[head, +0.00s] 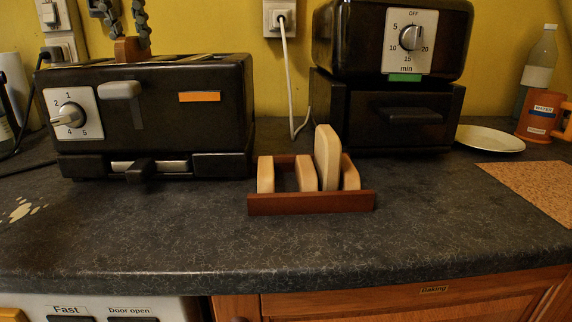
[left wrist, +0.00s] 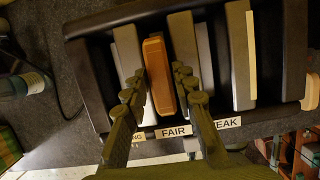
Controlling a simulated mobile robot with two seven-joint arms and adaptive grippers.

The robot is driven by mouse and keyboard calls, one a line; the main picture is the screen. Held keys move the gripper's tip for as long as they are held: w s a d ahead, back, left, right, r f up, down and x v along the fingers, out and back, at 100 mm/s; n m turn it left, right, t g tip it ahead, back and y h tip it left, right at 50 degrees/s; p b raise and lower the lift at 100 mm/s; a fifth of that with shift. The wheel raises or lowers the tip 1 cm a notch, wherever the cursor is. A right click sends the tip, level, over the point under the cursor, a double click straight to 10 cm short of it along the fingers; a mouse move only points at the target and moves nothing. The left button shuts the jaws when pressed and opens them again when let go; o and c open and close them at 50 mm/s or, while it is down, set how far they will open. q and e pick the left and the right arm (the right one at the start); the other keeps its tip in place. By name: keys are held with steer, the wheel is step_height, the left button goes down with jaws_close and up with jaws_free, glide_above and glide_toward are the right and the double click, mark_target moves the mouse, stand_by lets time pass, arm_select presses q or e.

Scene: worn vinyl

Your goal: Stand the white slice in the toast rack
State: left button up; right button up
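A brown slice (head: 128,50) sticks up out of the top of the black toaster (head: 190,115). It also shows in the left wrist view (left wrist: 158,75), standing in a slot. My left gripper (head: 126,22) is above the toaster, its fingers apart on either side of the brown slice's upper end; firm contact does not show. The brown wooden toast rack (head: 310,204) stands on the counter right of the toaster. A tall pale slice (head: 328,157) stands upright in it, among shorter pale uprights (head: 305,173) that may be dividers or slices. My right gripper is out of view.
A black oven with a timer dial (head: 408,110) stands behind the rack on the right. A white plate (head: 489,139), an orange mug (head: 540,117), a bottle (head: 541,65) and a cork mat (head: 537,186) are at the right. The counter front (head: 200,235) is clear.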

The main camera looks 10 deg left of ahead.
arm_select(q)
steer(key=shift+p, duration=0.35)
stand_by(0.7)
jaws_close()
steer(key=shift+r+p, duration=0.65)
steer(key=shift+p, duration=0.05)
stand_by(0.4)
steer(key=shift+r+p, duration=1.1)
steer(key=shift+r, duration=0.2)
step_height(320, 180, up, 6)
steer(key=shift+r, duration=0.15)
stand_by(0.7)
